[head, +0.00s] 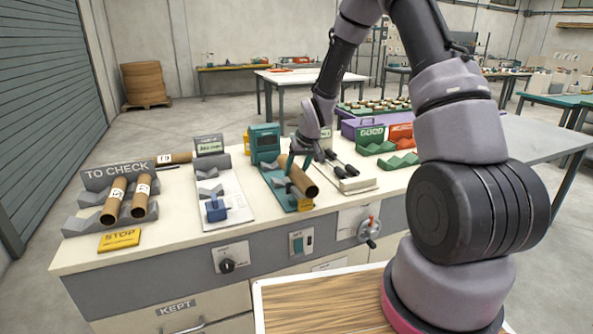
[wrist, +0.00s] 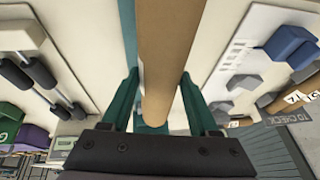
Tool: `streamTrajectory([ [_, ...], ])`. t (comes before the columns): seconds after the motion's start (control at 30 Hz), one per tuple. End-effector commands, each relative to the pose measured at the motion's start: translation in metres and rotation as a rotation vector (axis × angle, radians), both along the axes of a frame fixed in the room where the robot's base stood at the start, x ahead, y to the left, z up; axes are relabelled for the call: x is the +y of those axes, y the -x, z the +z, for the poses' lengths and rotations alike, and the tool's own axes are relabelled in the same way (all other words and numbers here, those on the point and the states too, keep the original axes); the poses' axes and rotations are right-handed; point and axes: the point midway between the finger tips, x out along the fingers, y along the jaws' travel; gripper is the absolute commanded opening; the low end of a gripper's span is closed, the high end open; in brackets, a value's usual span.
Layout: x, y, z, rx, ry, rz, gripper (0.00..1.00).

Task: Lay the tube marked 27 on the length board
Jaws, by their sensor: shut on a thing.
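My gripper (head: 292,162) is shut on a brown cardboard tube (head: 304,181), at the teal-based station (head: 288,195) in the middle of the bench. The tube (wrist: 168,55) runs between the two teal fingers in the wrist view. Its number does not show, and I cannot tell whether it touches the supports below. The white board with grey V-blocks and a blue stop (head: 216,211), which looks like the length board (head: 237,206), lies just left of it with no tube on it. It also shows at the right of the wrist view (wrist: 228,75).
Two marked tubes (head: 115,200) (head: 143,196) lie in the grey TO CHECK rack (head: 88,222); another (head: 174,157) lies behind. A yellow STOP plate (head: 120,240) is in front. Right are a board with black rollers (head: 350,183), green supports (head: 398,161) and GOOD and red boxes.

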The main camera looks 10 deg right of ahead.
Motion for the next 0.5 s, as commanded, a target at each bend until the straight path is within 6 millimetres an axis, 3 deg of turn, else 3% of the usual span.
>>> streamTrajectory([
  [0.5,-0.0018,0.0082,0.0104,-0.002,0.000,0.000,0.00],
])
